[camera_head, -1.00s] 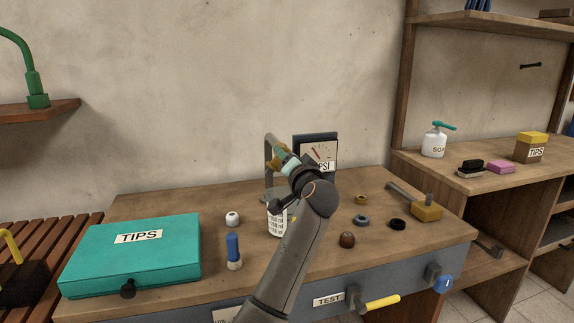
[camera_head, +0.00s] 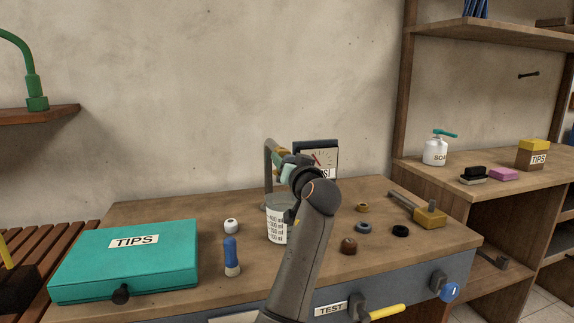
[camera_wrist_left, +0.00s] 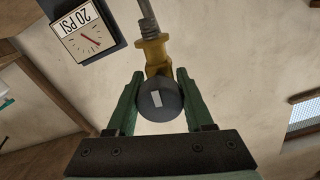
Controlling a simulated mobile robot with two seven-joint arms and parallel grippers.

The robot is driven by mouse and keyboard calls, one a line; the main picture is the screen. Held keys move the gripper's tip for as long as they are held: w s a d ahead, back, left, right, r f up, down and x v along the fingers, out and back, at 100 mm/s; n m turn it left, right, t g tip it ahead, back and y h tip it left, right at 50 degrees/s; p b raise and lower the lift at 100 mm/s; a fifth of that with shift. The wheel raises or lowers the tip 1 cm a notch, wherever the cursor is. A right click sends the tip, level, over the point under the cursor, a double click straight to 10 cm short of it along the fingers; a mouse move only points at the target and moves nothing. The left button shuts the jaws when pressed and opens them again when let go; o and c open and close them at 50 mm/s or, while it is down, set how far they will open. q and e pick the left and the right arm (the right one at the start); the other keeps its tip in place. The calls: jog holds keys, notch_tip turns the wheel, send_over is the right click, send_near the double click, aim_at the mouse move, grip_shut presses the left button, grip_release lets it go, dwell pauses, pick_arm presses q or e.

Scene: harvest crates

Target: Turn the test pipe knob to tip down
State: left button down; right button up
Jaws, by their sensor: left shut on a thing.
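My left gripper (camera_head: 284,171) is at the grey test pipe (camera_head: 267,168) at the back of the bench. In the left wrist view, my left gripper's green fingers (camera_wrist_left: 160,97) are shut on a dark round knob (camera_wrist_left: 159,104) with a white mark. The knob sits on a brass fitting (camera_wrist_left: 155,56) below a grey pipe end. In the head view the gripper and wrist hide the knob, and the direction of the pipe tip is hard to tell. My right gripper is out of view.
A pressure gauge (camera_head: 328,155) stands right behind my wrist. A teal TIPS case (camera_head: 160,268) and a blue-handled tool (camera_head: 231,251) lie left. Several small rings and caps, one a blue-grey ring (camera_head: 363,228), lie right. A yellow lever (camera_head: 386,312) is at the bench front.

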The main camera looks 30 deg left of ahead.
pick_arm(q)
jog(key=shift+f+n, duration=0.3)
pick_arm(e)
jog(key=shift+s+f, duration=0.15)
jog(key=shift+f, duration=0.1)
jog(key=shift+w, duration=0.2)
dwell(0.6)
pick_arm(q)
jog(key=c, duration=0.7)
grip_release()
jog(key=o, duration=0.4)
jog(key=shift+r, duration=0.2)
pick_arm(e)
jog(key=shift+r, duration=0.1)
pick_arm(q)
jog(key=b+v, duration=0.1)
jog(key=v, duration=1.1)
jog(key=shift+d, duration=0.2)
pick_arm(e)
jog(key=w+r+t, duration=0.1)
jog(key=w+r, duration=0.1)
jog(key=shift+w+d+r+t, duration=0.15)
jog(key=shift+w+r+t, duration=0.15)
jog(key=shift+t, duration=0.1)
